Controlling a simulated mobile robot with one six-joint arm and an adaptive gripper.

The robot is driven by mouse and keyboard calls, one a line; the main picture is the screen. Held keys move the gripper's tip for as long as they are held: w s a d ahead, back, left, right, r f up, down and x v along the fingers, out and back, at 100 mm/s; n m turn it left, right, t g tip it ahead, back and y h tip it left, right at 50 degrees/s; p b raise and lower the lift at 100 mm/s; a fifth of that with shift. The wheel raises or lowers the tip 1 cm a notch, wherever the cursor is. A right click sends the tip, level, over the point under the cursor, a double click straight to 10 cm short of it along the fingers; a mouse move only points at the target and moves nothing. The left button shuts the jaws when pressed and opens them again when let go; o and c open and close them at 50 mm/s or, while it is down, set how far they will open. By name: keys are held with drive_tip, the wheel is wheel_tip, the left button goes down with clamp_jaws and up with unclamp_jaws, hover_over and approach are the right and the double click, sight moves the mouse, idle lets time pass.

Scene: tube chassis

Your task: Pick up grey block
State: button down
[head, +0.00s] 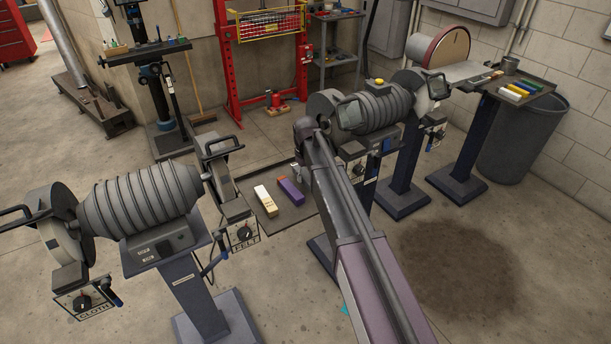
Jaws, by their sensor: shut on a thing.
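My arm (352,235) rises from the bottom edge to a joint near the middle of the head view. I cannot identify a grey block with certainty. A dark tray (258,226) between the two polishing machines bears a cream-and-yellow bar (265,200) and a purple bar (291,190). The arm covers the tray's right side.
A polishing machine (140,205) stands at left and another (385,108) behind my arm. A tray of several coloured bars (519,90) stands at right beside a grey bin (520,140). A red press frame (228,70) is at the back. The stained floor (455,265) at right is clear.

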drive_tip(key=shift+s+r, duration=0.3)
drive_tip(key=shift+r, duration=0.25)
drive_tip(key=s+d, duration=0.2)
drive_tip(key=s, duration=0.5)
drive_tip(key=s+d+r+p, duration=0.1)
drive_tip(key=s+d, duration=0.1)
drive_tip(key=s, duration=0.6)
drive_tip(key=shift+r+p, duration=0.1)
drive_tip(key=shift+p, duration=0.25)
wheel_tip(320, 180, up, 4)
drive_tip(key=p, duration=0.3)
drive_tip(key=shift+f, duration=0.25)
drive_tip(key=shift+s+f, duration=0.1)
